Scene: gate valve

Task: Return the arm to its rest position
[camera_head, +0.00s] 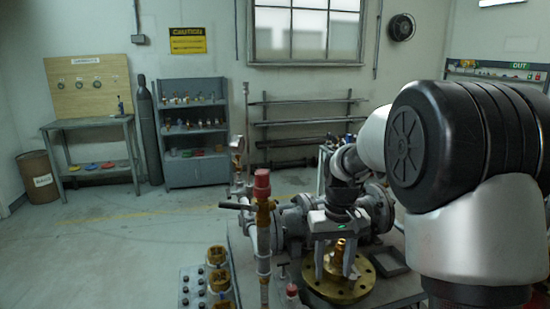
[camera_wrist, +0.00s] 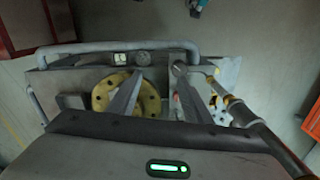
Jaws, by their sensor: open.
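My gripper (camera_head: 336,266) points down over the brass flange (camera_head: 330,292), with its two fingers apart. In the head view a small brass fitting (camera_head: 340,246) shows between the fingers; I cannot tell whether they touch it. In the wrist view the gripper (camera_wrist: 160,84) is open, with the yellow flange (camera_wrist: 103,97) below and partly hidden by a finger. A grey flanged valve body (camera_head: 296,222) stands just behind and left of my gripper in the head view. My arm is bent, reaching forward from the right side.
A pipe with a red-capped valve (camera_head: 262,184) stands upright left of my gripper. Brass fittings (camera_head: 217,256) sit at front left. The cart has a grey rail (camera_wrist: 100,47) along its edge.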

